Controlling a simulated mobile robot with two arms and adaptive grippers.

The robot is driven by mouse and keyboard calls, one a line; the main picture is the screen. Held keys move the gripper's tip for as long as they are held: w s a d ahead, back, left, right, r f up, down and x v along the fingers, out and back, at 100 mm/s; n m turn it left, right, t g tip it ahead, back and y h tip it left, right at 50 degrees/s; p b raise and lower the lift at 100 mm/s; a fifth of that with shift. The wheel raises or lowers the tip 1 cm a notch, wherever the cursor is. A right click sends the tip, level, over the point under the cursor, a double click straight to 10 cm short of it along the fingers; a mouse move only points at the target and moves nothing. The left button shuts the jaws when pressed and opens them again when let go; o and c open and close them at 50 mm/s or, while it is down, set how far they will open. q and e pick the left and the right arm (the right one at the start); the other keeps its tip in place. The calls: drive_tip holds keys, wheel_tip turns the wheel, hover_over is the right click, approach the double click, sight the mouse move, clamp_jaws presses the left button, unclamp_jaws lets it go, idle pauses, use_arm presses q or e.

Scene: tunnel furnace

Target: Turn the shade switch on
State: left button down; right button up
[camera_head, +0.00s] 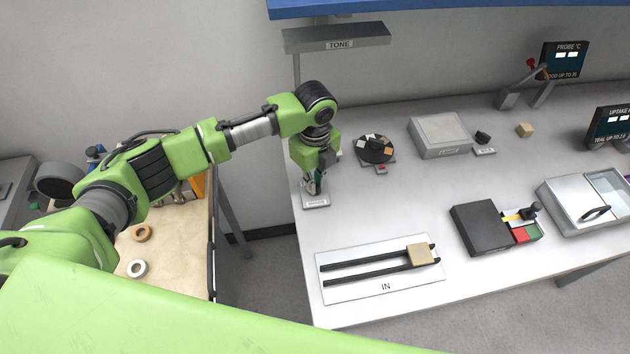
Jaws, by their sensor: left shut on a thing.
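My left arm reaches across from the left, and its left gripper (314,186) points down at the left edge of the bench. It is shut on the upright part of a small grey switch (316,202), which I take to be the shade switch. The switch's base plate shows below the fingers, with a label too small to read. The fingers hide most of the lever, so its setting cannot be told. My right gripper is not in view.
On the bench (370,218) are a round dark holder with blocks (374,149), a grey box (440,135), a railed IN plate (336,291) with a tan block (420,254), a black box (481,228) and a glass-lidded tray (578,203). The bench middle is clear.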

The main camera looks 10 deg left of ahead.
use_arm(q)
drive_tip(key=shift+m, duration=0.3)
drive_tip(key=m+p, duration=0.1)
drive_tip(key=m, duration=0.3)
drive_tip(key=shift+m, duration=0.3)
drive_tip(key=m, duration=0.4)
drive_tip(key=shift+a, duration=0.15)
drive_tip(key=shift+m, duration=1.4)
drive_tip(key=c, duration=2.2)
unclamp_jaws()
drive_tip(key=shift+o, duration=0.2)
drive_tip(key=shift+s, duration=0.1)
